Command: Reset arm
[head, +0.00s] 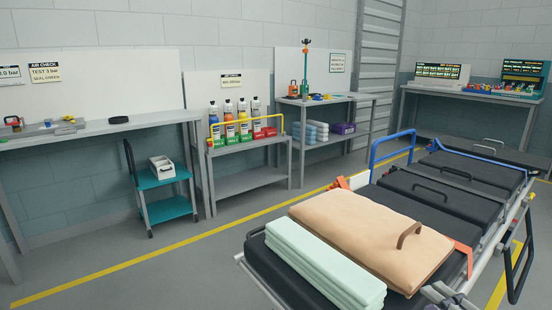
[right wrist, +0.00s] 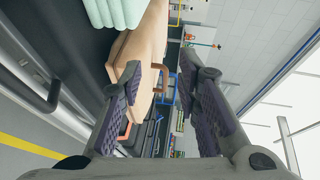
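My right gripper (right wrist: 160,80) is open in the right wrist view. Its two dark-padded fingers stand apart with nothing held between them. Beyond them are a tan padded block (right wrist: 128,48) with a brown handle and the pale green folded stack (right wrist: 112,10). In the head view a grey part at the bottom right edge looks like my right gripper, beside the stretcher (head: 262,262). The tan block (head: 365,235) and the green stack (head: 310,265) lie on the stretcher. My left gripper is not in view.
Workbenches line the back wall, with coloured bottles (head: 243,118) on a rack (head: 250,182). A teal cart (head: 168,208) stands at the left. A side rail (head: 510,265) runs along the stretcher's right. The grey floor at the lower left is clear.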

